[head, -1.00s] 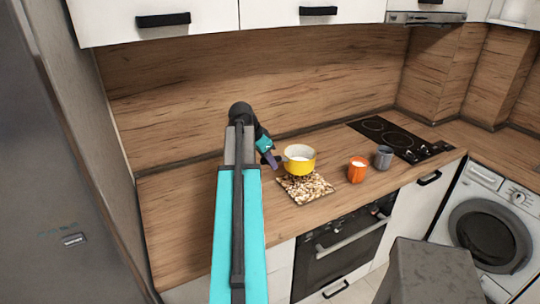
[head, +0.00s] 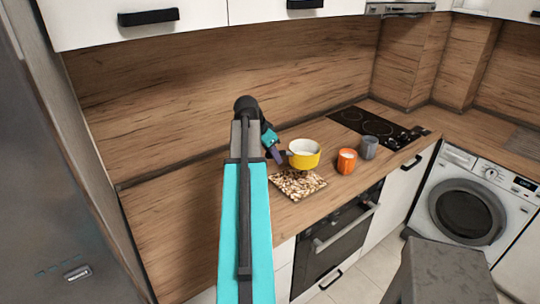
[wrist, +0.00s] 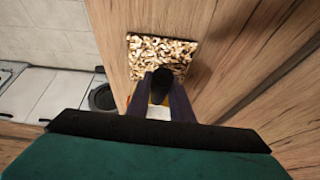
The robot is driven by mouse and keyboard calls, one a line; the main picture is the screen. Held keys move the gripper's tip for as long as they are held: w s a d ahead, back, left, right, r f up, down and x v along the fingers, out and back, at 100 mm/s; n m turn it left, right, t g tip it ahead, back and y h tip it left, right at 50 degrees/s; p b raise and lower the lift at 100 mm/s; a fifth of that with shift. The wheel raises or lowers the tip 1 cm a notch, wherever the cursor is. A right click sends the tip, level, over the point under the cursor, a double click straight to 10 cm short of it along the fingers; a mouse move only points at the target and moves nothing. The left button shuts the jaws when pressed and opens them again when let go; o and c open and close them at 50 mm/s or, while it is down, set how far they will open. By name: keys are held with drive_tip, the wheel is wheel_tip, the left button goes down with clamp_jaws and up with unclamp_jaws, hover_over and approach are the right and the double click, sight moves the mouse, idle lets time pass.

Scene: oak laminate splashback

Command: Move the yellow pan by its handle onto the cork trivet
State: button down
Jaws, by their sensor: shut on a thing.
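The yellow pan (head: 304,157), with a pale inside, is at the back right of the cork trivet in the head view. It looks upright; I cannot tell if it touches the counter or is held just above it. The trivet (head: 297,185) is a speckled brown and cream square lying flat on the counter; it also shows in the wrist view (wrist: 160,52). My gripper (head: 280,155) is shut on the pan's handle from the left. In the wrist view, the dark handle (wrist: 161,80) is between the fingers, and most of the pan is hidden.
An orange mug (head: 346,163) stands close to the pan's right, with a grey mug (head: 369,148) beyond it. A black hob (head: 375,127) lies at the back right. The wooden splashback (head: 230,80) rises behind. The counter left of the trivet is clear.

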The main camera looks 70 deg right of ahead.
drive_tip(key=shift+w+a, duration=0.25)
drive_tip(key=shift+w, duration=0.15)
wheel_tip(320, 180, down, 8)
drive_tip(key=b, duration=0.4)
drive_tip(key=shift+r, duration=0.25)
idle(1.1)
drive_tip(key=shift+d+b, duration=0.1)
drive_tip(key=shift+b, duration=0.2)
drive_tip(key=shift+f+b, duration=0.35)
drive_tip(key=shift+f, duration=0.3)
idle(1.4)
drive_tip(key=c, duration=1.5)
unclamp_jaws()
drive_tip(key=shift+f, duration=0.1)
drive_tip(key=shift+w+a, duration=0.1)
drive_tip(key=shift+a, duration=0.15)
